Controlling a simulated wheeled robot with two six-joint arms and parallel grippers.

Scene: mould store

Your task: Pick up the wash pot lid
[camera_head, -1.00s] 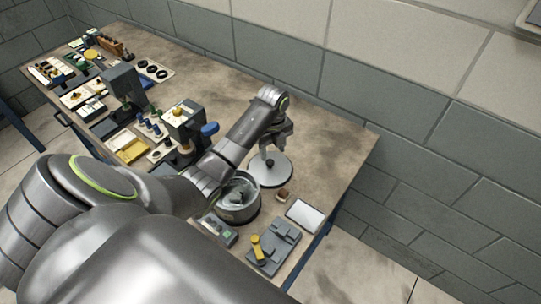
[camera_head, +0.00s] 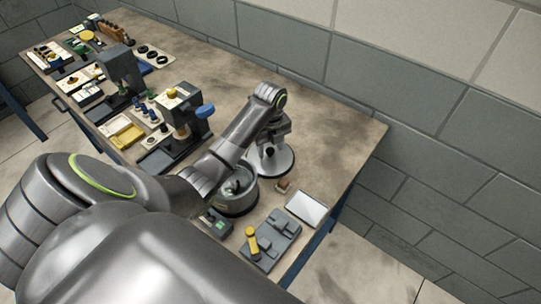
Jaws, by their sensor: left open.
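The wash pot lid (camera_head: 285,166) is a flat pale grey disc with a dark knob, lying on the bench right of the wash pot. My left gripper (camera_head: 270,143) is above the lid, close to its knob, and partly covers the disc. It is open, and nothing shows between its fingers. The wash pot (camera_head: 239,201) is a round metal pot, open on top, with something inside; my left forearm hides part of it. My right gripper is out of view.
Beside the pot are a small brown block (camera_head: 283,186), a white-topped tray (camera_head: 306,208), a grey fixture with a yellow handle (camera_head: 270,240) and a small grey device (camera_head: 216,223). Presses and parts trays fill the bench's left. The bench (camera_head: 335,135) is bare behind the lid.

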